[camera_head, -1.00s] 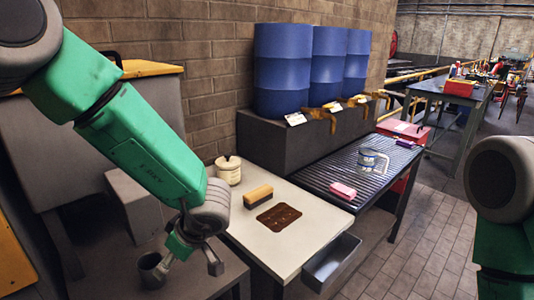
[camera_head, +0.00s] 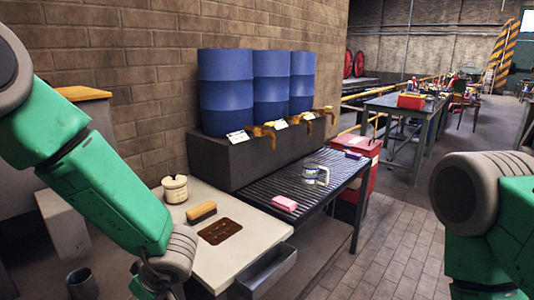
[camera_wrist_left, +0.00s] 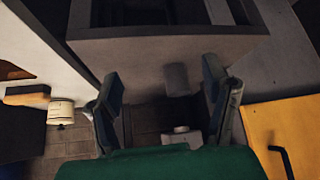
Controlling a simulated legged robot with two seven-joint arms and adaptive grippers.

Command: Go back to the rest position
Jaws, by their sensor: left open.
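My left arm (camera_head: 105,205) enters the head view from the left and slopes down to the bottom edge, where its gripper is cut off. In the left wrist view my left gripper (camera_wrist_left: 160,88) is open, its two dark fingers apart with nothing held between them. A grey cylinder (camera_wrist_left: 177,80) shows beyond the fingertips in that view. My right arm (camera_head: 485,215) is at the right edge of the head view, and its gripper is out of sight.
A dark cup (camera_head: 82,284) stands left of my left arm. A ribbed bench (camera_head: 300,205) holds a pink block (camera_head: 284,203) and a clear mug (camera_head: 315,174).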

